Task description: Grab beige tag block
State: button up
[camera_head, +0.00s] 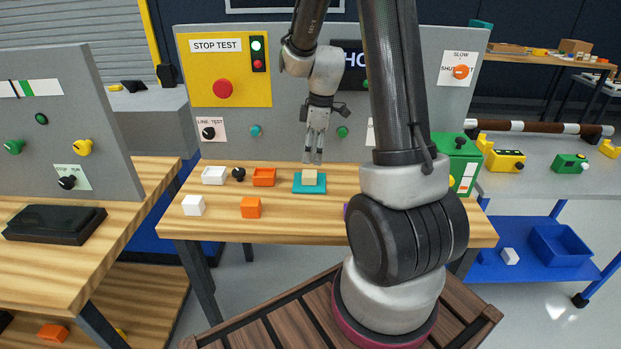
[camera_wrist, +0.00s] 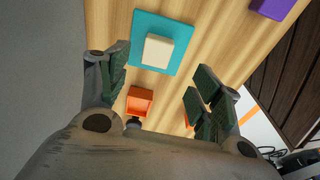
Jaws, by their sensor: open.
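The beige tag block (camera_head: 310,176) sits on a teal base plate (camera_head: 298,188) on the wooden table. In the wrist view the beige block (camera_wrist: 158,49) lies on the teal plate (camera_wrist: 143,32), beyond the fingertips and a little left of the middle between them. My gripper (camera_head: 313,157) points down just above the block in the head view. In the wrist view my gripper (camera_wrist: 155,75) is open, its two fingers wide apart with nothing between them. I cannot tell the exact gap to the block.
An orange tray (camera_head: 264,176), a white tray (camera_head: 214,175) and a black knob (camera_head: 239,174) stand left of the plate. An orange cube (camera_head: 251,207) and a white cube (camera_head: 194,205) lie nearer the front. A purple block (camera_wrist: 272,8) shows in the wrist view. The grey panel (camera_head: 285,90) rises behind.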

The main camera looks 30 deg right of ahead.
aim_at(310, 173)
jog(key=f, duration=0.5)
jog(key=w+f, duration=0.1)
jog(key=f, duration=0.2)
jog(key=shift+a+f, duration=0.25)
jog(key=shift+f, duration=0.05)
jog(key=c, duration=1.1)
